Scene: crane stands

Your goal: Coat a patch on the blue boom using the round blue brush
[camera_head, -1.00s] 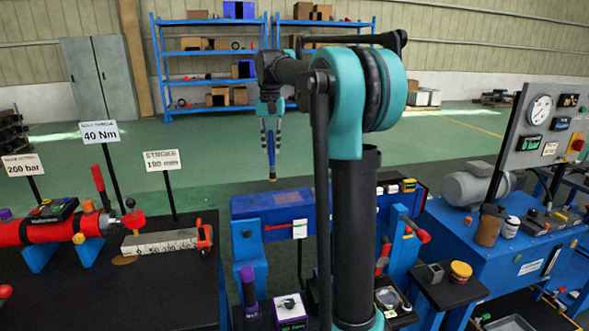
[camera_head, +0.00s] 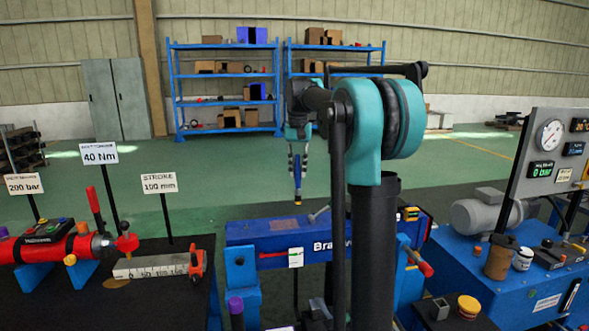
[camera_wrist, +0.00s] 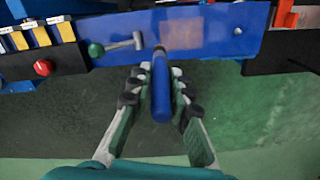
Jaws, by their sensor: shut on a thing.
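The blue boom (camera_head: 240,234) lies across the stand, partly hidden behind my arm. It has a pale brownish rectangular patch (camera_head: 285,225) on its face. The patch also shows in the wrist view (camera_wrist: 188,38). My gripper (camera_head: 297,150) is shut on the round blue brush (camera_head: 297,188), which hangs tip down above the boom in the head view. In the wrist view the brush (camera_wrist: 161,92) sits between the fingers of my gripper (camera_wrist: 160,95). Its tip appears near the patch's left edge; I cannot tell contact there.
A red knob (camera_wrist: 42,68) and yellow-topped boxes (camera_wrist: 62,30) are farther left. A blue pump bench (camera_head: 505,285) stands at right, a black table (camera_head: 150,300) at left.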

